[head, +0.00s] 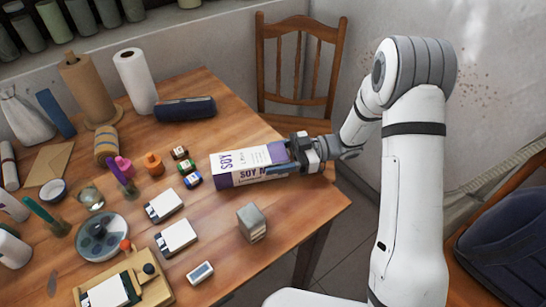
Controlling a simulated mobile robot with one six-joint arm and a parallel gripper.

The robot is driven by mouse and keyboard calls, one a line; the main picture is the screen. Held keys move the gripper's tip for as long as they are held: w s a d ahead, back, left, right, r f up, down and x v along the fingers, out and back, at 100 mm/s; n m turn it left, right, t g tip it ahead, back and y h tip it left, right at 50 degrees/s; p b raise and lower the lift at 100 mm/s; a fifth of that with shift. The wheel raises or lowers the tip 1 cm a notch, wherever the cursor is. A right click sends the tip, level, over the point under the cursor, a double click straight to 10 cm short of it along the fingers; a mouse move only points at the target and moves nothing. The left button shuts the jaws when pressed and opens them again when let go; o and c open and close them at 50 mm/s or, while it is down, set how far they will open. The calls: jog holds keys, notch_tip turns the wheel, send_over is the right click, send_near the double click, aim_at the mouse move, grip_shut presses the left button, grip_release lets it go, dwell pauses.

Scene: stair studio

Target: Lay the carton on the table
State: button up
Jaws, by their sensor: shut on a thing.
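The carton (238,167) is white and purple with printed lettering that reads in part "SOY". In the head view it lies on its side, long axis pointing left to right, at the right part of the wooden table (285,215). It looks to be at the tabletop; I cannot tell whether its whole underside touches. My gripper (290,155) comes from the right and is shut on the carton's right end, with its fingers hiding part of that end.
A grey block (252,222) stands in front of the carton. Several small jars (192,180) are close to its left. White cards (178,237) lie front left. A dark blue case (185,109) lies behind. A wooden chair (300,65) stands beyond the table's far edge.

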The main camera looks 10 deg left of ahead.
jog(key=o, duration=1.6)
jog(key=shift+f, duration=0.1)
jog(key=shift+o, duration=0.2)
